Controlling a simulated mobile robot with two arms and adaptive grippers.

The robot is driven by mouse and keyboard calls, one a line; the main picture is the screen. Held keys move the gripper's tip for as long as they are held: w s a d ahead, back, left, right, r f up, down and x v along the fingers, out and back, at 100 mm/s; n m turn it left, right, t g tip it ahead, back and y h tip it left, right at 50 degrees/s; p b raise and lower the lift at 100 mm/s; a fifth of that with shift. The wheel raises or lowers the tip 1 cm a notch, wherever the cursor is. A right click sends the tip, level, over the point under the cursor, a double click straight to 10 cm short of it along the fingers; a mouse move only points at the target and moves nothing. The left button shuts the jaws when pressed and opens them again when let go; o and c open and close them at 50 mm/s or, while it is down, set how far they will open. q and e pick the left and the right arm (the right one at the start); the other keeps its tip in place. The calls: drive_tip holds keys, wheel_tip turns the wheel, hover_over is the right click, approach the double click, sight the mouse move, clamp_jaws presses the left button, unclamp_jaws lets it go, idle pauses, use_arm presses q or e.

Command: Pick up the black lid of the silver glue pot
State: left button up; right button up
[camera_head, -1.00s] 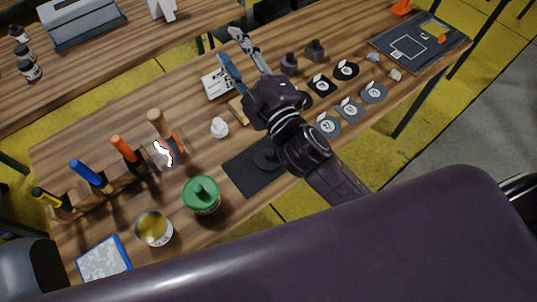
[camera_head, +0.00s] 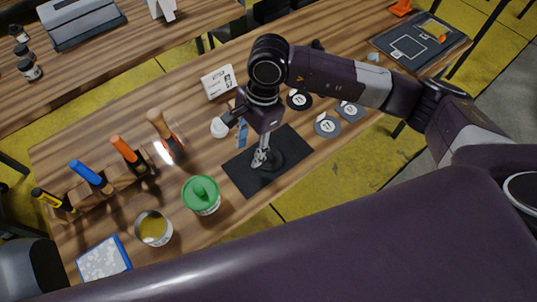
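The black lid (camera_head: 277,157) is a dark disc lying on a black mat (camera_head: 242,177) near the middle of the table, partly covered by the gripper. My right gripper (camera_head: 252,156) points down over the mat at the lid's left side. Its silver finger and blue finger stand apart, and nothing shows between them. I cannot tell whether the silver finger touches the lid. The silver glue pot (camera_head: 141,237) stands open at the lower left, with yellow-brown glue inside. My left gripper is not in view.
A pot with a green lid (camera_head: 201,194) stands between the glue pot and the mat. A wooden rack of tools (camera_head: 118,185) is at the left. A white bottle (camera_head: 219,128) stands close left of the gripper. Round patches (camera_head: 327,126) lie right of the mat.

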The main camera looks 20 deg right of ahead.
drive_tip(key=h, duration=0.2)
hover_over(268, 152)
drive_tip(key=shift+s+r+t, duration=0.1)
drive_tip(key=shift+s+t, duration=0.2)
drive_tip(key=shift+d+f, duration=0.25)
drive_tip(key=shift+d, duration=0.05)
drive_tip(key=f+p, duration=0.1)
drive_tip(key=f, duration=0.1)
drive_tip(key=f+p, duration=0.1)
drive_tip(key=f, duration=0.1)
drive_tip(key=f+p, duration=0.1)
drive_tip(key=f, duration=0.1)
drive_tip(key=shift+w+a+f, duration=0.15)
drive_tip(key=shift+a, duration=0.15)
drive_tip(key=shift+f, duration=0.5)
drive_tip(key=c, duration=1)
